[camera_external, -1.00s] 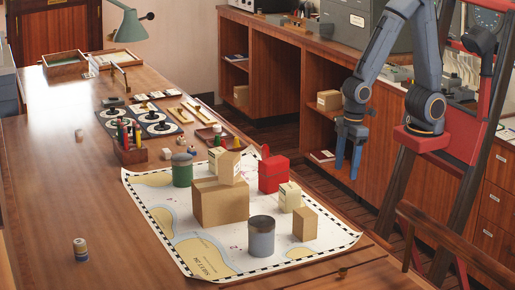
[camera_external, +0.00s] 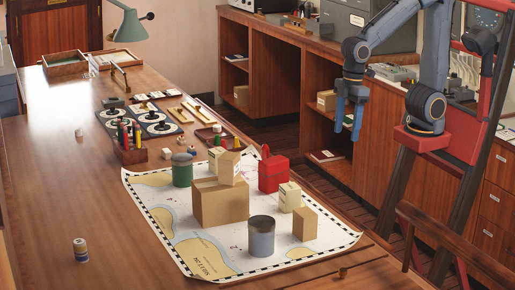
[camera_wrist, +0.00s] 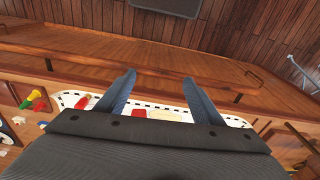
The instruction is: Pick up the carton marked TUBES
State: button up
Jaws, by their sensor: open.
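Several cartons stand on a chart on the long table, and I cannot read TUBES on any of them. A small pale carton (camera_external: 229,167) with dark print sits on a large brown carton (camera_external: 221,204). Another pale carton (camera_external: 290,196) with small print stands to the right, behind a plain small carton (camera_external: 305,224). My gripper (camera_external: 348,128) is open and empty, well above and to the right of the cartons, beyond the table edge. Its two fingers (camera_wrist: 159,78) are apart in the wrist view, with nothing between them.
A red canister (camera_external: 272,172), a green tin (camera_external: 182,170) and a grey tin (camera_external: 261,237) stand around the cartons on the chart (camera_external: 210,258). A pencil holder (camera_external: 130,148) stands behind. The table's left side is mostly clear. Wooden shelves stand behind my gripper.

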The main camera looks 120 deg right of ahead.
jog(key=w+a+r+n+y, duration=0.1)
jog(key=w+a+n, duration=0.2)
jog(key=w+n, duration=0.55)
jog(key=n+y+p, duration=0.1)
jog(key=n+y, duration=0.2)
jog(key=n, duration=0.5)
send_near(289, 184)
jog(key=a, duration=0.2)
jog(key=shift+g, duration=0.4)
notch_tip(289, 184, down, 4)
jog(key=shift+w+d+f, duration=0.15)
jog(key=shift+f, duration=0.1)
jog(key=shift+p+x, duration=0.55)
jog(key=shift+x, duration=0.6)
jog(key=shift+w+p+x, duration=0.2)
jog(key=shift+p+x, duration=0.55)
jog(key=shift+x, duration=0.7)
jog(key=shift+w+p+x, duration=0.15)
jog(key=shift+p+x, duration=0.6)
jog(key=shift+x, duration=0.7)
jog(key=shift+r, duration=0.1)
jog(key=c, duration=1.2)
